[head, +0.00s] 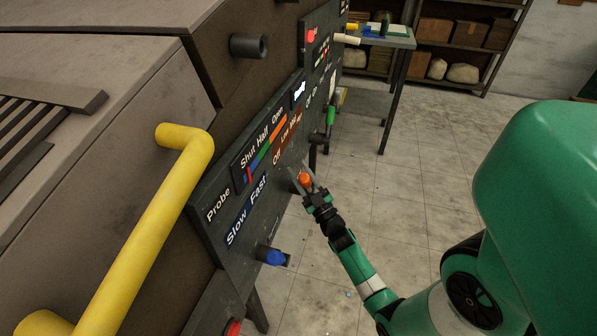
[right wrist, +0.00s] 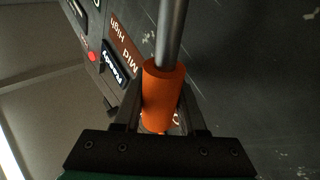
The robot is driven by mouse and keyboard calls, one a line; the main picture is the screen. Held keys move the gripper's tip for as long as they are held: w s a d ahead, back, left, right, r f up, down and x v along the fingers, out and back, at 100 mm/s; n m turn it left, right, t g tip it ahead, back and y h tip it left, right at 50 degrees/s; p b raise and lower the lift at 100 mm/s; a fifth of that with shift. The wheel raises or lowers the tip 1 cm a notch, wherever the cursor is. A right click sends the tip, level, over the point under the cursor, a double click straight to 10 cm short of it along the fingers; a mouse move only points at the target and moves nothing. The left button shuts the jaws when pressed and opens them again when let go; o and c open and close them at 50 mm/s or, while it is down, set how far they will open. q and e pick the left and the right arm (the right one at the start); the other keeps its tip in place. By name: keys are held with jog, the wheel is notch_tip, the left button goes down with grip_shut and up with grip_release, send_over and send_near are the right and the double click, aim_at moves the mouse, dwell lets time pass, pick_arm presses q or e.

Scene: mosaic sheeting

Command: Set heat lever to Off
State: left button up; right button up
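The heat lever is a grey rod with an orange grip (head: 305,179), standing out from the dark control panel (head: 215,185). In the right wrist view the orange grip (right wrist: 162,95) sits between my right fingers, which press close on both sides. My right gripper (head: 304,177) is shut on it, with its arm coming from the lower right. The brown heat label strip (head: 287,142) reads Off, Low, Mid and High; the right wrist view shows Mid and High on the strip (right wrist: 124,42). The rest of the strip is partly hidden there, so the lever's exact setting is unclear. My left gripper is not in view.
A blue-knobbed lever (head: 272,256) is lower on the panel, and a green-handled one (head: 331,114) is farther along. A yellow handle bar (head: 150,230) stands out at the left. A side table (head: 385,38) is at the back; the floor on the right is clear.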

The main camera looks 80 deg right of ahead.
jog(key=shift+o, duration=0.6)
jog(key=shift+a+f, duration=0.1)
jog(key=shift+a, duration=0.05)
jog(key=shift+s+a+f, duration=0.15)
jog(key=shift+s+a, duration=0.05)
jog(key=shift+s, duration=0.05)
jog(key=p+v, duration=0.1)
jog(key=v, duration=1)
jog(key=shift+w, duration=0.1)
